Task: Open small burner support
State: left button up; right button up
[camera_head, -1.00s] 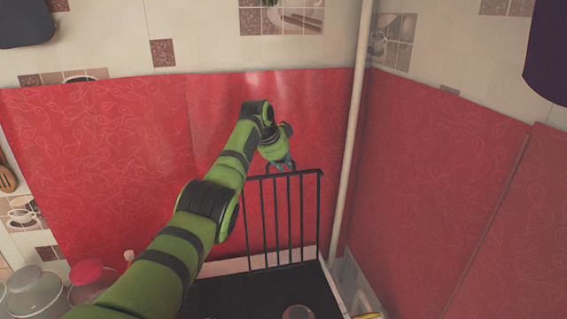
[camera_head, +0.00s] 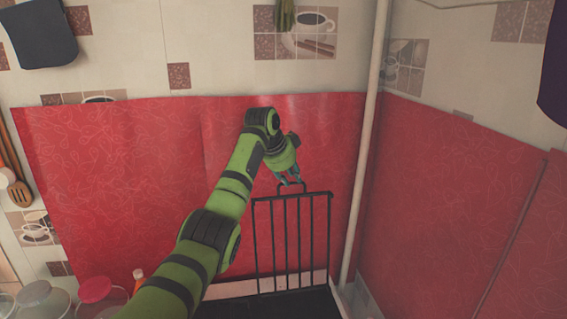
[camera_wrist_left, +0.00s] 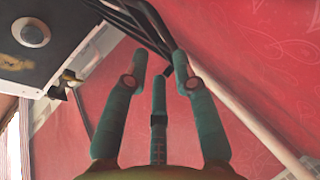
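The small burner support (camera_head: 292,240) is a black barred grate. It stands nearly upright against the red back wall at the rear of the dark stove top, with a small loop on its top edge. My left gripper (camera_head: 290,181) is at that loop, fingers pointing down, touching it or very close. In the left wrist view, the gripper's teal fingertips (camera_wrist_left: 160,68) are spread apart, and the support's dark bars (camera_wrist_left: 150,28) pass just beyond them. I see nothing clamped between the fingers. My right gripper is not in view.
A white vertical pipe (camera_head: 366,140) stands just right of the support, near the wall corner. Glass jars (camera_head: 42,299) and a red-lidded jar (camera_head: 96,291) stand at the lower left. A dark cloth (camera_head: 40,35) hangs at the upper left.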

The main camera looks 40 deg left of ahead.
pick_arm(q)
jog(key=v, duration=0.7)
dwell(0.4)
